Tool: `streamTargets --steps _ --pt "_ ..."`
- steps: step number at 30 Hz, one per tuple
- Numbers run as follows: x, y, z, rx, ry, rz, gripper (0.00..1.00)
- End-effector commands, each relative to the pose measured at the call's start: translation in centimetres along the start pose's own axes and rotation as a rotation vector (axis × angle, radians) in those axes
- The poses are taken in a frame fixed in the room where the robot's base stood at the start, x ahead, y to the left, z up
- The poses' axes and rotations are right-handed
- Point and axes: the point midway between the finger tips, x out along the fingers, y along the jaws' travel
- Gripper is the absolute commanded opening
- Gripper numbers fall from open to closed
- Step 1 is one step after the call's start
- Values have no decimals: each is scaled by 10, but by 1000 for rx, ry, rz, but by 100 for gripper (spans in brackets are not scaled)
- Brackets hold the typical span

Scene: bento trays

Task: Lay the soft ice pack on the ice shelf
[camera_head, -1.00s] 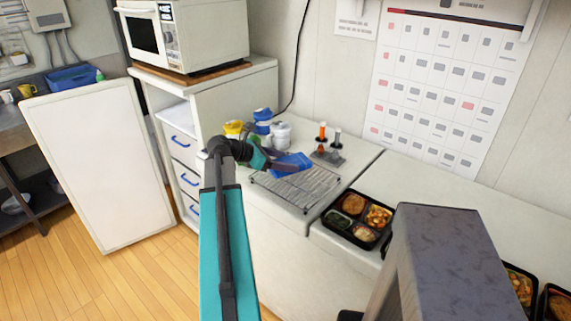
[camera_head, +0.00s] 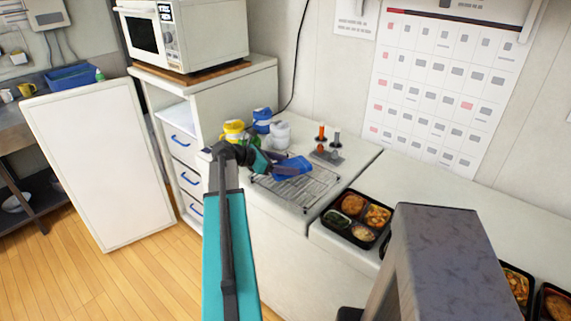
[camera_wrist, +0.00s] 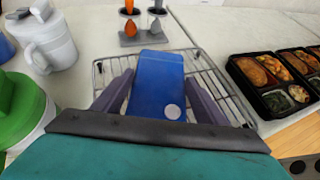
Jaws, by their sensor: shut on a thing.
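The soft ice pack, a blue slab (camera_head: 293,168), is held in my gripper (camera_head: 277,168) above or on the wire rack; I cannot tell whether it touches. In the wrist view the blue pack (camera_wrist: 155,80) lies between the two grey-purple fingers of my gripper (camera_wrist: 158,98), with a pale round spot on its near end. The wire rack (camera_head: 315,194) stands on the counter under the pack, and its wires (camera_wrist: 222,85) show on both sides of it in the wrist view. No surface is labelled as the ice shelf; the rack may be it.
White, blue and yellow-topped containers (camera_head: 280,135) stand left of the rack. A small grey holder with orange and dark bottles (camera_head: 327,154) is behind it. A filled bento tray (camera_head: 335,229) sits to the right. A green-lidded container (camera_wrist: 18,108) is close at left.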

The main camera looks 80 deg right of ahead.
Motion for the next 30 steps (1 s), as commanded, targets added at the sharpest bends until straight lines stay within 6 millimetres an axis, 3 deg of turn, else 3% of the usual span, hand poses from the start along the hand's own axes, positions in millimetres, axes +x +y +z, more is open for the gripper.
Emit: streamTargets --steps 17,18,20,30 --pt "4 1 -9 -1 -2 2 30" --pt "4 0 -9 -1 0 2 73" --pt "4 1 -9 0 0 2 83" --pt "4 1 -9 0 0 2 85"
